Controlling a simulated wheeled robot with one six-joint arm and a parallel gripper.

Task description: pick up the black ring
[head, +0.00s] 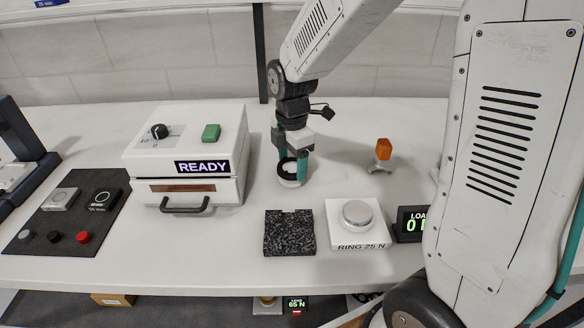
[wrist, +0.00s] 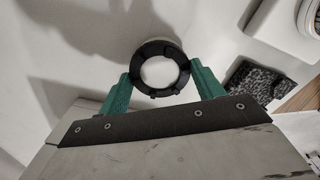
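The black ring (head: 281,168) is low at the end of my gripper (head: 293,164), just right of the white READY box. In the wrist view the ring (wrist: 138,68) faces the camera, with a pale surface showing through its hole. The green fingers of my gripper (wrist: 160,70) stand on either side of the ring, their tips at its outer edge. I cannot tell whether they press on it. In the head view a white round piece (head: 290,183) shows below the ring. The fingers hide part of the ring there.
The white READY box (head: 219,187) with a front handle stands at left. A dark speckled block (head: 289,236), a RING 25 N plate (head: 360,240) and a load display (head: 410,222) are in front. A dark mat (head: 68,222) is at far left.

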